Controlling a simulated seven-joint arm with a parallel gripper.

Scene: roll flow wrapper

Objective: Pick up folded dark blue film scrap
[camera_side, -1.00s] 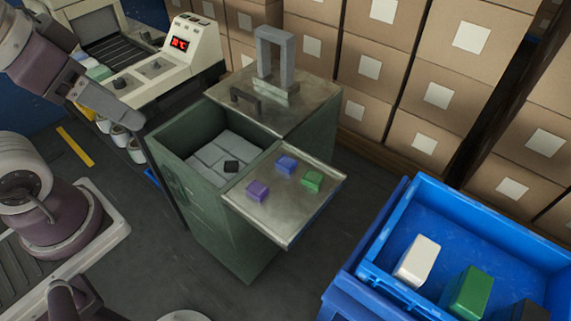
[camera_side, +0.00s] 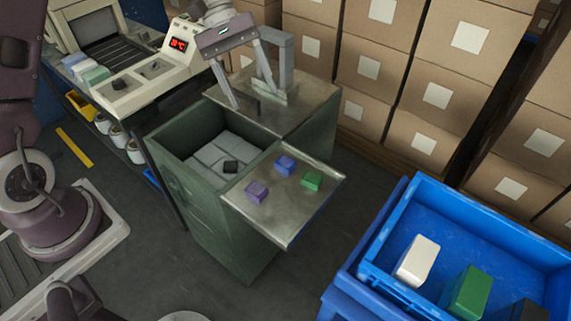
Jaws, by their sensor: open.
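A small blue folded piece (camera_side: 285,165) lies on the metal side shelf of the green cabinet. A purple piece (camera_side: 257,191) and a green piece (camera_side: 312,180) lie near it. A very dark, almost black piece (camera_side: 231,167) lies on grey blocks inside the cabinet's open bin; I cannot tell whether it is dark blue. My gripper (camera_side: 253,98) is open and empty, pointing down above the cabinet's metal top, behind the bin and the shelf. Its fingers are wide apart and touch none of these pieces.
The green cabinet's bin wall (camera_side: 185,166) and an upright grey frame (camera_side: 284,63) on its top are close to my gripper. A blue crate (camera_side: 400,203) with several blocks stands at right. Stacked cartons (camera_side: 420,110) line the back. The shelf's front part is bare.

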